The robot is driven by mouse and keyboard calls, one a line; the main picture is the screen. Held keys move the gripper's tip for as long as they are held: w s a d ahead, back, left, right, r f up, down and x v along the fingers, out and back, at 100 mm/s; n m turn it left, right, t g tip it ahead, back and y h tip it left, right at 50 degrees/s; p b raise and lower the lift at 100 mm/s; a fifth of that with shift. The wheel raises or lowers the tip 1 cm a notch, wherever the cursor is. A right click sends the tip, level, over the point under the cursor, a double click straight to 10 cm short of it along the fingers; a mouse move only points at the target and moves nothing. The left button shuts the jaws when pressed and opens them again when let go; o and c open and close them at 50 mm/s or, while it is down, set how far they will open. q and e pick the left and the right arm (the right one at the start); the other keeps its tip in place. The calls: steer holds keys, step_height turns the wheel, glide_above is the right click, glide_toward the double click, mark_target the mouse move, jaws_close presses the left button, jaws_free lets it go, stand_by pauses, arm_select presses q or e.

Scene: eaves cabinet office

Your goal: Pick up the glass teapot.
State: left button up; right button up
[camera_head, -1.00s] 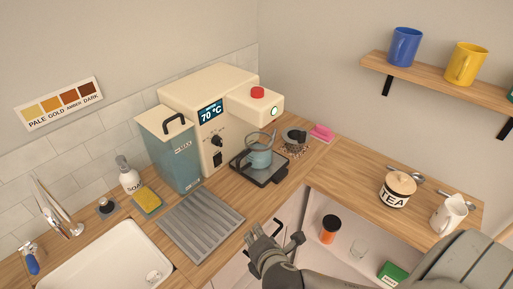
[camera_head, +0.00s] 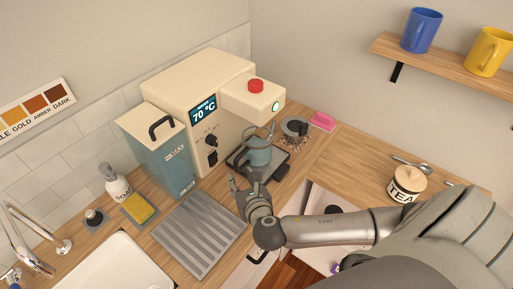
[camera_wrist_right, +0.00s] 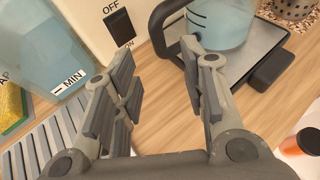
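The glass teapot (camera_head: 260,158) stands upright on a dark tray (camera_head: 277,172) under the spout side of the cream dispenser. It looks bluish and see-through. In the right wrist view the teapot (camera_wrist_right: 222,22) is at the top, with its dark handle loop (camera_wrist_right: 157,28) pointing toward my fingers. My right gripper (camera_head: 240,182) is just in front of and left of the teapot, low over the counter. In the wrist view its fingers (camera_wrist_right: 160,62) are wide apart with nothing between them. The right finger overlaps the handle's lower end; contact is unclear. My left gripper is not in view.
The cream dispenser (camera_head: 199,95), reading 70 °C, stands behind, with a blue tank (camera_head: 165,160) at its left. A ribbed drain mat (camera_head: 197,234) lies left of my gripper. A grey strainer-like item (camera_head: 296,128) and pink sponge (camera_head: 322,121) sit beyond the tray.

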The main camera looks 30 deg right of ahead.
mark_target(237, 169)
steer(key=shift+p+x, duration=0.5)
steer(key=shift+x, duration=0.35)
steer(key=x, duration=0.3)
steer(key=shift+w+d+p, duration=0.1)
steer(key=shift+w+p, duration=0.1)
steer(key=shift+p, duration=0.2)
steer(key=shift+f, duration=0.1)
steer(key=c, duration=0.8)
jaws_close()
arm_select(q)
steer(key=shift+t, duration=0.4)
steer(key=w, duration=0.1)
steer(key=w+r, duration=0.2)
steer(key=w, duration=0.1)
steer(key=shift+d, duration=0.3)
arm_select(e)
steer(key=shift+w, duration=0.1)
